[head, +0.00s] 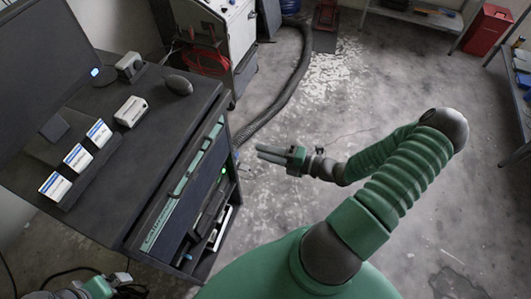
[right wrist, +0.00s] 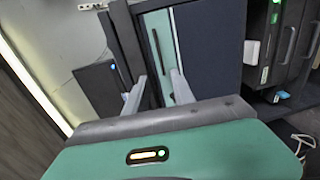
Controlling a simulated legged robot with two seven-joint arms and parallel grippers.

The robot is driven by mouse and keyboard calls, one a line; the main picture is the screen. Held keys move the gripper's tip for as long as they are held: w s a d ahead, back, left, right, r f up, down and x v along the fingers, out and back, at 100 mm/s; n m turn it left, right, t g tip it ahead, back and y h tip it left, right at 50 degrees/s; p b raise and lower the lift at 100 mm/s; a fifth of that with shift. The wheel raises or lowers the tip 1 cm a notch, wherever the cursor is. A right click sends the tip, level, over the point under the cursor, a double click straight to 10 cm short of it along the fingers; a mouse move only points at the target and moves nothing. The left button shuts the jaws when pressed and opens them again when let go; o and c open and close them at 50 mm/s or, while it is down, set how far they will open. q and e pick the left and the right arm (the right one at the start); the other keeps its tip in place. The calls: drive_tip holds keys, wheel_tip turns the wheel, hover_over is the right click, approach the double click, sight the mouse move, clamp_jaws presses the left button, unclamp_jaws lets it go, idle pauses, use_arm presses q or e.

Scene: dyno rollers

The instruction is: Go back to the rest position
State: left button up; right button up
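My right gripper (head: 262,153) is over the bare floor, to the right of the dark cabinet, with its fingers pointing left. In the right wrist view its two fingers (right wrist: 158,92) stand apart with nothing between them, so it is open and empty. My left gripper (head: 128,286) is at the bottom left edge of the head view, below the cabinet's front corner. It is small and partly cut off, and I cannot tell whether its fingers are apart.
The dark cabinet (head: 150,205) carries a monitor (head: 40,60), several small white boxes (head: 78,157) in a holder, a white device (head: 131,111) and a mouse (head: 178,85). A thick hose (head: 290,90) lies on the floor behind my right gripper. Open floor lies at the right.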

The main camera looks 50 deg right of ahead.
drive_tip(key=shift+d, duration=0.15)
drive_tip(key=s+a+f+n+g+b, duration=0.1)
drive_tip(key=s+a+f+n+g, duration=0.15)
drive_tip(key=a+n+g, duration=0.45)
drive_tip(key=s+a+f+n+g, duration=0.1)
drive_tip(key=s+a+n+g, duration=0.2)
drive_tip(key=n, duration=0.9)
drive_tip(key=s+a+f+n+g+b, duration=0.1)
drive_tip(key=s+a+f+n+g, duration=0.2)
drive_tip(key=n+g, duration=0.45)
drive_tip(key=w+a+r+n+t+h, duration=0.2)
drive_tip(key=r+n+h, duration=0.1)
drive_tip(key=n, duration=0.8)
drive_tip(key=w+a+r+n+t+h+b, duration=0.1)
drive_tip(key=r+n, duration=0.4)
drive_tip(key=n, duration=0.7)
drive_tip(key=shift+w+a+r+t+h, duration=0.3)
drive_tip(key=shift+w+a+t+h, duration=0.2)
drive_tip(key=shift+w+t+h, duration=0.6)
